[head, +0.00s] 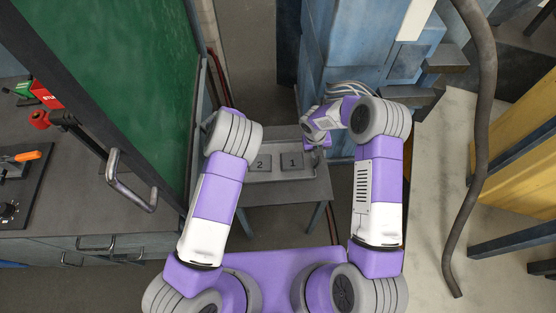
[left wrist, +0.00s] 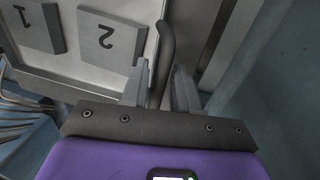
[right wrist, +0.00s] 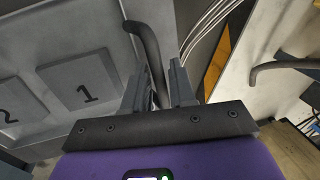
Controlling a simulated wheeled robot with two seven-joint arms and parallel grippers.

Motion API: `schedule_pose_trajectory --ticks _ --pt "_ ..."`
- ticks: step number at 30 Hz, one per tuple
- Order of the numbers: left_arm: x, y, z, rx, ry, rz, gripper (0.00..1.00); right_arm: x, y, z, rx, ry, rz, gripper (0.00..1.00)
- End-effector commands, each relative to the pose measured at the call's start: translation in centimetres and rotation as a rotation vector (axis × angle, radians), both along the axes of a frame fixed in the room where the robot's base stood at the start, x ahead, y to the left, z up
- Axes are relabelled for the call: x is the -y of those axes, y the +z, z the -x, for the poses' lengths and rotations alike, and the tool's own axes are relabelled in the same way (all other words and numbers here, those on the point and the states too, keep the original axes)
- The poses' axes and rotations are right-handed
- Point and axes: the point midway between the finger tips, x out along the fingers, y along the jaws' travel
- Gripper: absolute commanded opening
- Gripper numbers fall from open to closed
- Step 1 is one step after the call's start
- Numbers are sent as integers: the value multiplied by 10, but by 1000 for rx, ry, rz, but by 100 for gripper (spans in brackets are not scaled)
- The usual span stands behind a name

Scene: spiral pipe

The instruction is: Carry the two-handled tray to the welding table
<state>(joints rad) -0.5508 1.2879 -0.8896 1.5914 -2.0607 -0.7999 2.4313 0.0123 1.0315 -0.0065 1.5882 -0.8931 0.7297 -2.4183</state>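The grey tray (head: 277,175) lies on a small grey table (head: 290,192) in the middle of the head view; I cannot tell whether it touches the top. It holds plate 2 (head: 261,163) and plate 1 (head: 292,161). In the left wrist view my left gripper (left wrist: 162,78) has its fingers close on both sides of one upright dark handle (left wrist: 167,38). In the right wrist view my right gripper (right wrist: 160,75) is likewise around the other handle (right wrist: 148,40). Both look shut on the handles. My left arm hides the left gripper in the head view. I cannot identify the welding table.
A grey bench (head: 85,215) with drawers, a red clamp (head: 40,119) and an orange-handled tool (head: 28,156) stands left, beside a green panel (head: 130,75). Blue machinery (head: 350,50) stands behind the small table. A hanging hose (head: 483,120) is at right.

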Motion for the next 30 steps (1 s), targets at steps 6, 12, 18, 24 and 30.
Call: schedule_pose_trajectory --ticks 6,12,18,24,30 --pt "0 0 0 0 0 0 0 0 0 0 0 0 0 0" --pt "0 0 0 0 0 0 0 0 0 0 0 0 0 0" --pt "0 1 0 0 0 0 0 0 0 0 0 0 0 0" --pt "0 1 0 0 0 0 0 0 1 0 0 0 0 0" --pt "0 1 0 0 0 0 0 0 1 0 1 0 0 0"
